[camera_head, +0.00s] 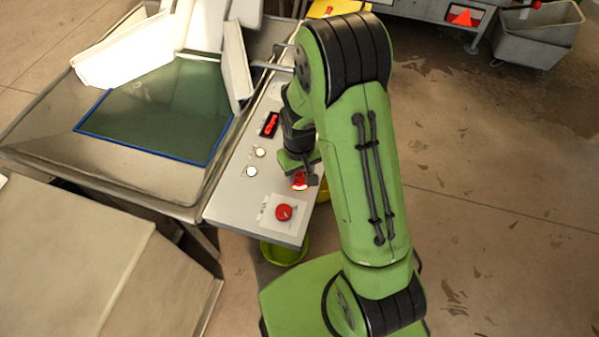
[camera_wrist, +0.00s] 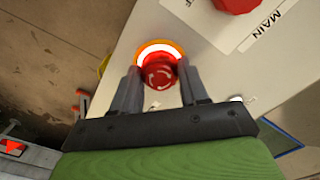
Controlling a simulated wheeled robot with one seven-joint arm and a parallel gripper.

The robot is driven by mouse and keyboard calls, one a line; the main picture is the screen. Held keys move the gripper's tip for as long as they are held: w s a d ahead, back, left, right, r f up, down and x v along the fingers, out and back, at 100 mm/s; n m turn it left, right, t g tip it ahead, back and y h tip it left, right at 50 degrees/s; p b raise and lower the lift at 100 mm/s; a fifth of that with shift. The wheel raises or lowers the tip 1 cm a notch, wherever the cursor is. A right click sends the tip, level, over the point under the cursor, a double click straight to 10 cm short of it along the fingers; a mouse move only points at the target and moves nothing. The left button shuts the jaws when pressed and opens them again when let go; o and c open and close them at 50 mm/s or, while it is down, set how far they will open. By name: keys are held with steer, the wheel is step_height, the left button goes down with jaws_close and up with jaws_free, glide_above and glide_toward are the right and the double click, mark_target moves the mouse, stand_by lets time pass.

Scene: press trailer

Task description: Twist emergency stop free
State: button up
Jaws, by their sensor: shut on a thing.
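The emergency stop is a red mushroom button (camera_wrist: 158,74) with white twist arrows and a glowing ring around its base, in the middle of the wrist view. In the head view it shows as a small red and white spot (camera_head: 299,183) on the grey panel, partly hidden by my gripper. My gripper (camera_wrist: 161,80) has its two grey fingers on either side of the red button and is shut on it. The button sits on the panel.
A second red knob (camera_head: 284,212), labelled MAIN in the wrist view, is close by on the control panel (camera_head: 235,200). A yellow-green bucket (camera_head: 284,253) stands below the panel's edge.

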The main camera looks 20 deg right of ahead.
mark_target(299, 175)
steer(key=m, duration=0.5)
steer(key=shift+b, duration=0.3)
steer(key=shift+m, duration=0.3)
steer(key=o, duration=1.1)
steer(key=shift+c, duration=0.2)
step_height(299, 175, up, 16)
steer(key=p, duration=0.4)
steer(key=shift+f, duration=0.15)
